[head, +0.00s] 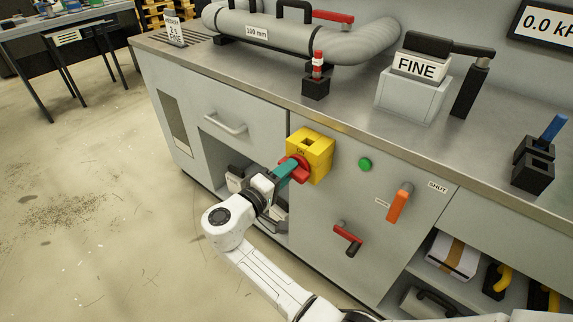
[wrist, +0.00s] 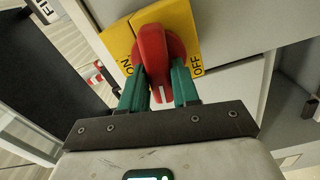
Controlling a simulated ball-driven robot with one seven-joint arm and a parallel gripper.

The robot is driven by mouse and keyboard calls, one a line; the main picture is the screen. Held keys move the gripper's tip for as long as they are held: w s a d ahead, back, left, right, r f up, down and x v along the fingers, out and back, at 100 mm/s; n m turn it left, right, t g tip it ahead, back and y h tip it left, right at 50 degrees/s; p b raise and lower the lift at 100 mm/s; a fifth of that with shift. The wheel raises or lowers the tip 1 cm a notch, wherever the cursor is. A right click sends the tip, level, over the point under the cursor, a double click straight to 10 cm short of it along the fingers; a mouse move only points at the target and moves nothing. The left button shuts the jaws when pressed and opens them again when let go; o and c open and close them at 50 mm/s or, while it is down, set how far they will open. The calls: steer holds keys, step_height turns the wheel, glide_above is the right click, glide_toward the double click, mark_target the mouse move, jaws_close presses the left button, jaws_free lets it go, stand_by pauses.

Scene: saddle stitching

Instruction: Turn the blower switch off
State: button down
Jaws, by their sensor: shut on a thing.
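The blower switch is a red rotary knob (head: 299,167) on a yellow housing (head: 316,150) on the cabinet front. In the wrist view the red knob (wrist: 161,55) stands between my green fingers, in front of the yellow plate (wrist: 188,22) marked ON at left and OFF at right. A white line on the knob's grip shows toward the bottom of that view. My gripper (head: 287,172) is shut on the knob, with one finger on each side (wrist: 160,90). My fingers hide part of the knob in the head view.
A green round button or lamp (head: 365,164), an orange lever (head: 399,203) by a SHUT label and a red-handled lever (head: 347,237) are right of the switch. A drawer handle (head: 226,124) is at left. The counter edge runs above.

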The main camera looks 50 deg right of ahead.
steer(key=shift+n+p, duration=0.65)
steer(key=shift+n, duration=0.45)
steer(key=shift+f, duration=0.1)
steer(key=c, duration=0.9)
jaws_free()
steer(key=a, duration=1.1)
steer(key=shift+s, duration=0.15)
